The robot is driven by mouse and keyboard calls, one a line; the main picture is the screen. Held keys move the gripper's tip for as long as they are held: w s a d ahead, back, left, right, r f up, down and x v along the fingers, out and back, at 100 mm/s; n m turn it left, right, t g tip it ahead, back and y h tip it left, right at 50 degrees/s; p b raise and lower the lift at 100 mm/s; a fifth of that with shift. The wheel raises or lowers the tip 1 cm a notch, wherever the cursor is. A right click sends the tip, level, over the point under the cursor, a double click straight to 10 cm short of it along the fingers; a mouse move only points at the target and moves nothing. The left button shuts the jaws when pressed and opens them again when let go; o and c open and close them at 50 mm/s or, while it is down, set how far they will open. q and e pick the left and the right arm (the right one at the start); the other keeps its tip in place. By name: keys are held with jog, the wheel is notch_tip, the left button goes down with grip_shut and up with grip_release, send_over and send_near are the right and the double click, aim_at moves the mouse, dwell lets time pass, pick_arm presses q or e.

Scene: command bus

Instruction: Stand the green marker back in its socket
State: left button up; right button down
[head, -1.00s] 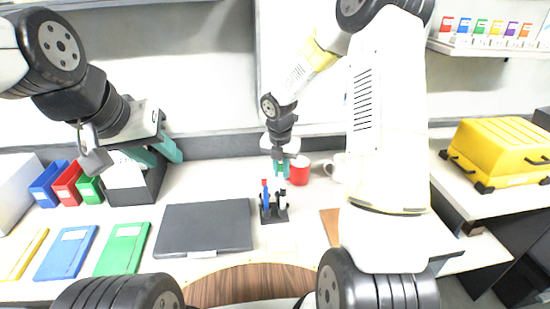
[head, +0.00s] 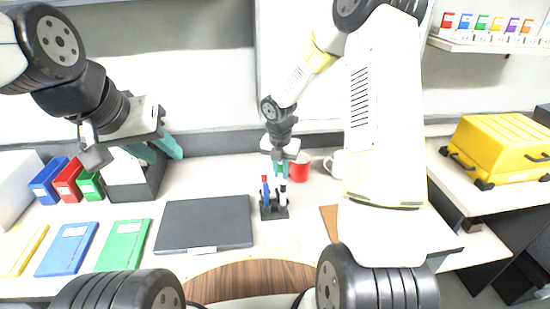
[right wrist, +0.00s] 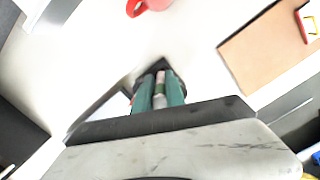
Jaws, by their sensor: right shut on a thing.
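My right gripper (head: 281,170) is shut on the green marker, above and behind the marker holder in the head view. In the right wrist view, the pale marker with a green band (right wrist: 160,88) stands between the two teal fingers. The black marker holder (head: 274,214) stands on the desk with a blue marker (head: 266,192) and a black-and-white marker (head: 283,197) upright in it. In the right wrist view, the holder (right wrist: 154,68) is mostly hidden behind the fingers. My left gripper (head: 166,147) is open and empty, high at the left.
A red mug (head: 300,168) and a white mug (head: 335,165) stand behind the holder. A closed dark laptop (head: 205,223) lies left of it, a brown board (head: 329,222) right. Green (head: 122,245) and blue (head: 67,249) folders lie further left. A yellow case (head: 500,148) sits at right.

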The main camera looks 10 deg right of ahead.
jog(key=shift+f, duration=0.4)
jog(key=shift+f, duration=0.4)
jog(key=shift+f, duration=0.4)
jog(key=c, duration=1.3)
grip_release()
jog(key=shift+r, duration=0.1)
